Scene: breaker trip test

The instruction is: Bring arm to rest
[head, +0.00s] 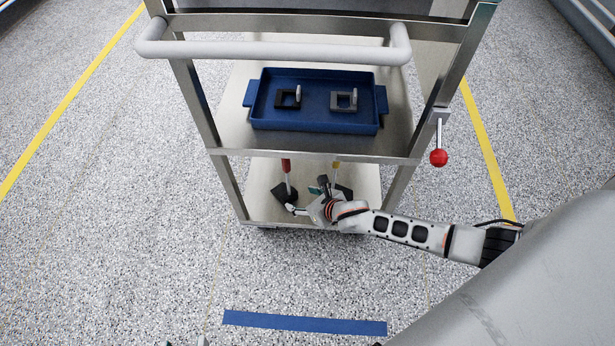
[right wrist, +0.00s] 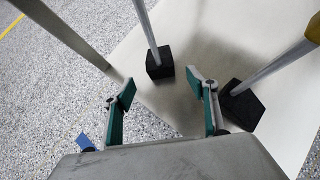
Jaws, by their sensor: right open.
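My right arm (head: 400,229) reaches in from the right to the cart's lower shelf (head: 262,180). My right gripper (head: 303,201) is low at the shelf's front edge. In the right wrist view its green-padded fingers (right wrist: 168,90) stand wide apart with nothing between them. A red-handled tool (head: 286,166) stands in a black block (right wrist: 159,62) just beyond the fingertips. A yellow-handled tool (head: 336,165) stands in another black block (right wrist: 241,104), close beside the right finger in the wrist view; whether they touch is unclear. My left gripper is not identifiable.
A blue tray (head: 317,122) with a black part (head: 288,98) and a grey part (head: 344,101) sits on the shelf above. A red-balled lever (head: 438,157) hangs on the cart's right post. A white handle bar (head: 270,50) crosses the front. The speckled floor (head: 130,230) is clear at left.

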